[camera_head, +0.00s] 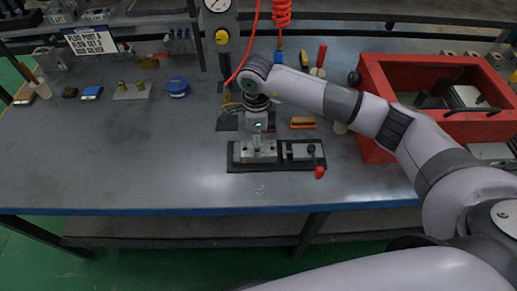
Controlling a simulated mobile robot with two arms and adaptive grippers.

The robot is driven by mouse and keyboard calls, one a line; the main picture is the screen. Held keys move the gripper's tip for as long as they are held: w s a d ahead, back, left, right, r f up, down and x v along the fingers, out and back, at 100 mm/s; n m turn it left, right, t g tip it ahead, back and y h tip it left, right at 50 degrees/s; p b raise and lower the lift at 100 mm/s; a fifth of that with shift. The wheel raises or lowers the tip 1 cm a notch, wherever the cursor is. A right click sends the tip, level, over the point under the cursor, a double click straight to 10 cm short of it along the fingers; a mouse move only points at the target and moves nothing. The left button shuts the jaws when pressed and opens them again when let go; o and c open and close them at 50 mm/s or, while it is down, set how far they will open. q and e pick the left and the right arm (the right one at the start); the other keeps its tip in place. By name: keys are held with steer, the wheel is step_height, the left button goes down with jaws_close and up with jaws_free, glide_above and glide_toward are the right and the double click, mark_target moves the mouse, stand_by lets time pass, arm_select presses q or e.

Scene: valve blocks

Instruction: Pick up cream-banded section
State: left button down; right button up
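My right arm reaches in from the right, and its gripper (257,141) points straight down at the pale metal valve block (259,155). The fingertips are at or just above the top of this block. They are too small to show a gap or a grip. The block sits on the left part of a black base plate (236,167). A second grey block (303,152) with a red-knobbed lever sits on the right part. I cannot make out a cream band on any section; the gripper covers part of the left block. My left gripper is not in view.
A red open crate (375,90) stands at the right. A gauge post (224,50) rises behind the gripper. An orange-brown brush (303,122) lies behind the base plate. A blue round tin (178,87) is further left. The bench's left front is clear.

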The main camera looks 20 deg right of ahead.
steer(key=f, duration=0.2)
steer(key=f+p, duration=0.1)
steer(key=shift+s+f+p, duration=0.2)
steer(key=shift+f+p, duration=0.1)
steer(key=shift+f, duration=0.7)
steer(key=shift+c, duration=0.4)
steer(key=shift+w+r, duration=0.1)
steer(key=c, duration=1.6)
